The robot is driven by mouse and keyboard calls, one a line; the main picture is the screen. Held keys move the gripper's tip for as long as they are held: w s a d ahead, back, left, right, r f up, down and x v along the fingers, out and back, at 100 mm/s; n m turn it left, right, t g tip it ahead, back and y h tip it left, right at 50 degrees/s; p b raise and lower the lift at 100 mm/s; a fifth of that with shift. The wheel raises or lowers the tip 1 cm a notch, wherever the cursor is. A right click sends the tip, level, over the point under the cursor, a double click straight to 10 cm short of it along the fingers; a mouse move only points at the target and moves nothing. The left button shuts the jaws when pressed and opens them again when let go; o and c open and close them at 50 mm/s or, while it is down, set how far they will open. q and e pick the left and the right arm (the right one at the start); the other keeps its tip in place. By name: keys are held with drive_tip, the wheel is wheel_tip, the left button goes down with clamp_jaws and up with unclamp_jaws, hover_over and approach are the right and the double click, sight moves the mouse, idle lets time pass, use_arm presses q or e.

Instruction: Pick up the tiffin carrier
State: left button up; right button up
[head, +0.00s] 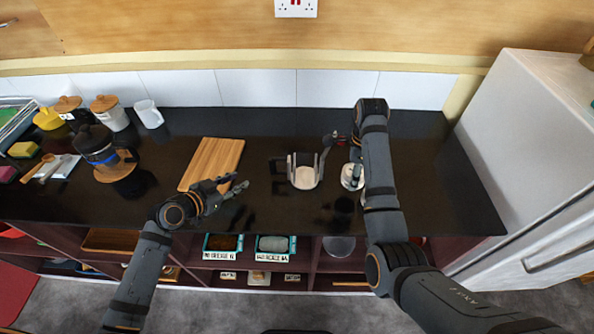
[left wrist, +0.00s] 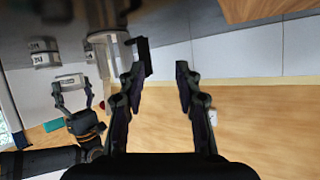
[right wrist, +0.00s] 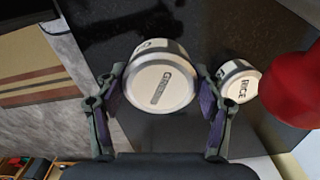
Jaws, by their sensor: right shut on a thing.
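What I take to be the tiffin carrier (head: 304,178) is a pale round body with grey uprights and a dark handle at its left. It stands mid-counter; a tall pale cylinder (left wrist: 104,45) beyond my left fingers may be it. My left gripper (head: 243,184) is left of it, open and empty; its spread fingers show in the left wrist view (left wrist: 160,65). My right gripper (right wrist: 160,98) is shut around a white lettered canister (right wrist: 161,82). In the head view my right forearm largely hides that gripper.
A white RICE canister (right wrist: 238,82) stands beside the held one. A red thing (right wrist: 295,90) is close at its right. A wooden board (head: 212,160) lies behind my left gripper. A coffee pot (head: 97,145) and jars (head: 110,112) stand far left. A fridge (head: 540,150) bounds the right.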

use_arm(q)
drive_tip(key=n, duration=0.1)
approach(270, 164)
drive_tip(key=shift+h, duration=0.3)
drive_tip(key=x, duration=0.6)
drive_tip(key=shift+w+d, duration=0.15)
drive_tip(key=shift+w, duration=0.05)
drive_tip(key=shift+a+x, duration=0.15)
drive_tip(key=shift+x, duration=1.2)
drive_tip(key=shift+a+x, duration=0.1)
drive_tip(key=shift+x, duration=1.2)
drive_tip(key=shift+s+a, duration=0.1)
drive_tip(key=c, duration=0.4)
clamp_jaws()
